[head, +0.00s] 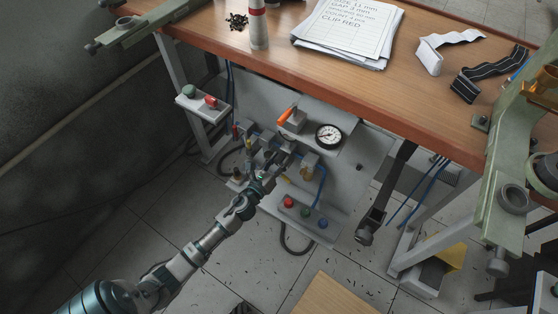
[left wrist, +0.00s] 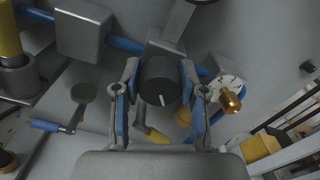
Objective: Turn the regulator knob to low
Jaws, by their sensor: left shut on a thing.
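The regulator knob (left wrist: 158,76) is a dark, round knob in the middle of the left wrist view. A short white mark on it points toward the bottom of that view, slightly right. My left gripper (head: 276,165) reaches the pneumatic panel (head: 346,180) under the bench in the head view. In the left wrist view its two fingers (left wrist: 160,91) stand on either side of the knob, shut on it. In the head view the gripper mostly hides the knob. I cannot read any low marking. My right gripper is in neither view.
A pressure gauge (head: 329,136) and an orange-handled lever (head: 286,115) are close above the gripper. A button plate (head: 310,218) lies just below right. Blue tubing runs between fittings. The wooden bench (head: 300,55) overhangs, and a dark bar (head: 386,190) hangs at right.

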